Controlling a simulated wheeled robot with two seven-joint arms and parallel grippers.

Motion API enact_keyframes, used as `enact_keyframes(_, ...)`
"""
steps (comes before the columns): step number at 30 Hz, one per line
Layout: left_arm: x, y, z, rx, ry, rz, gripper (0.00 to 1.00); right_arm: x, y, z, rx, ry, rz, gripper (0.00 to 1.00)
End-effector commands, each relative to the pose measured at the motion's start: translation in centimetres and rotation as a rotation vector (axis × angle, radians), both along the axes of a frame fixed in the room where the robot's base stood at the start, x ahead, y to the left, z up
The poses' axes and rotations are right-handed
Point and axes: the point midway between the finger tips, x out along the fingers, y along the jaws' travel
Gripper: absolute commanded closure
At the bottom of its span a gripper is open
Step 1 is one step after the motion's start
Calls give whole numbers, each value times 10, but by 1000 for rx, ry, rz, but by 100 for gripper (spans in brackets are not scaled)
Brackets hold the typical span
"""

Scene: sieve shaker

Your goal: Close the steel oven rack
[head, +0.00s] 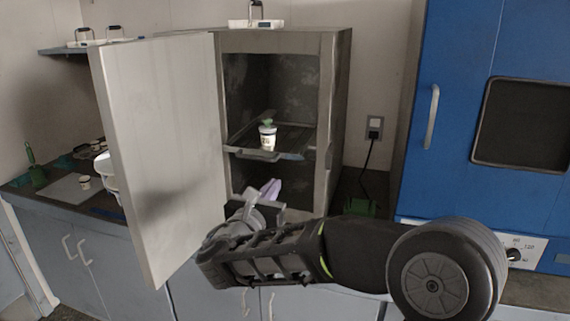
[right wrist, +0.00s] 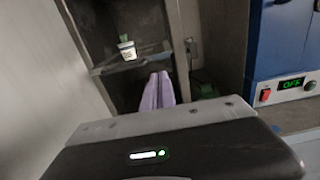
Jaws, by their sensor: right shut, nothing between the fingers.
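The steel oven rack (head: 290,155) sits inside the grey cabinet (head: 335,110) at mid height. Its front edge seems to stick out a little past the opening. A small white cup with a green plant (head: 267,137) stands on the rack. The rack (right wrist: 110,68) and cup (right wrist: 127,48) also show in the right wrist view. My right gripper (head: 270,188) is shut and empty, with its lavender fingers (right wrist: 158,92) together, below and in front of the rack, apart from it. My left gripper is not in view.
The pale cabinet door (head: 160,150) stands wide open at left, close to my right arm. A blue oven (head: 450,80) stands at right. A green object (head: 360,207) lies on the counter beside the cabinet. A white device (head: 255,23) sits on top of the cabinet.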

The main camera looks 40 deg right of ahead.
Motion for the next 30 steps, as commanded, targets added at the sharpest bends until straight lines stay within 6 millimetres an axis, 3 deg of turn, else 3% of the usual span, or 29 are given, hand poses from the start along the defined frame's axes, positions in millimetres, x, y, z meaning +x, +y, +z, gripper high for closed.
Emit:
enact_keyframes(14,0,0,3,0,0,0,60,8,-11,0,4,1,-1,100)
enact_keyframes(30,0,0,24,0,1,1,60,63,-92,1,4,3,-1,100)
